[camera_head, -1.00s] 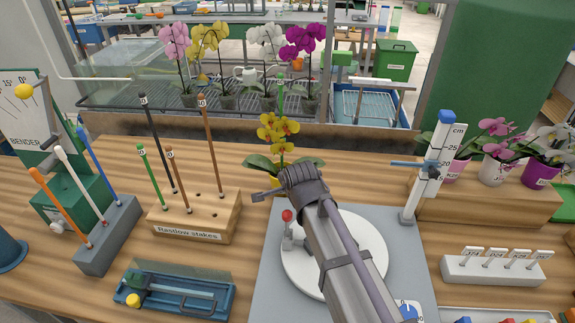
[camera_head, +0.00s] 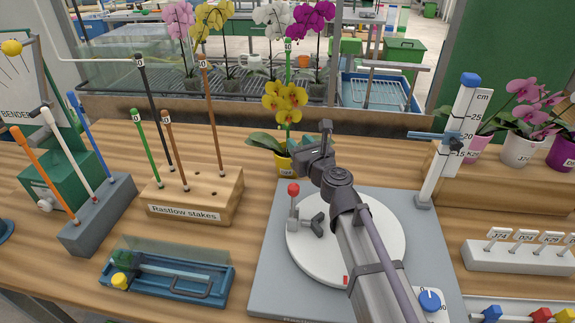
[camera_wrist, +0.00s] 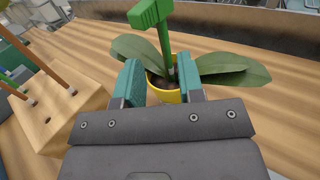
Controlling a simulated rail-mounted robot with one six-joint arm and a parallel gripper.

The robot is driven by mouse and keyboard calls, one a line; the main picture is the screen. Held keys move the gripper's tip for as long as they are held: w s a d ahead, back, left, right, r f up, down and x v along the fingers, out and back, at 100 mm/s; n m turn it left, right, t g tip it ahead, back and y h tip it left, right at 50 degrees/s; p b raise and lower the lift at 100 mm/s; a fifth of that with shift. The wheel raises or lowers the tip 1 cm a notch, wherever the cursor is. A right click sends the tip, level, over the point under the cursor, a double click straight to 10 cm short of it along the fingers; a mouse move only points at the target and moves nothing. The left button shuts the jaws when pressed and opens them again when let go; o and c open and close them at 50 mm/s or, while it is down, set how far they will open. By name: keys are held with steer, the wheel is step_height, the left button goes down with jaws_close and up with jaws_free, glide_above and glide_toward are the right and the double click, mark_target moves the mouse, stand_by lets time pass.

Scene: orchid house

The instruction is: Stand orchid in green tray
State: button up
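The orchid with yellow flowers (camera_head: 284,102) stands upright in a yellow pot (camera_head: 283,163) on the wooden bench, behind the turntable, with a green stake beside its stem. My gripper (camera_wrist: 161,84) is open close to the pot. In the wrist view its two teal fingers lie either side of the stem, over the near part of the yellow pot (camera_wrist: 166,97). Some yellow shows past the right finger, and I cannot tell whether either finger touches. In the head view my arm partly hides the pot's right side. I cannot make out a green tray in the current views.
A white turntable (camera_head: 382,232) on a grey base lies below my arm. A wooden stake block (camera_head: 195,196) stands left, and a height gauge (camera_head: 448,140) right. Potted orchids (camera_head: 520,148) stand on a raised wooden shelf at right. Bare bench lies left of the pot.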

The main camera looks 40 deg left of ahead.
mark_target(288, 131)
steer(key=x, duration=0.7)
steer(key=shift+d, duration=0.15)
steer(key=shift+c, duration=0.2)
jaws_close()
stand_by(1.0)
